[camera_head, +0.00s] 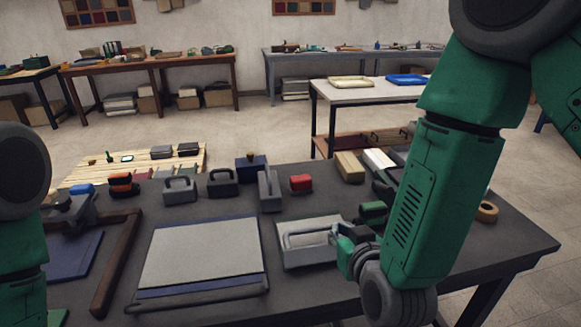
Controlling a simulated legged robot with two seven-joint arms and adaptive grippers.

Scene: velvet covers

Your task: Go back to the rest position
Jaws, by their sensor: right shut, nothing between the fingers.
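My right arm comes down from the top right over the dark table (200,312). My right gripper (338,243) is at the end of its wrist, low over the right part of a pale block with a grey handle (308,258). It is shut with nothing held. Whether it touches the block or handle I cannot tell. My left arm shows only at the left edge, and its gripper is out of view.
A large pale board with a blue edge (203,255) lies left of the pale block. Grey handled blocks (180,190), a red block (301,183) and a tape roll (487,212) stand around. A brown wooden frame (115,262) lies left. A white table (375,94) stands behind.

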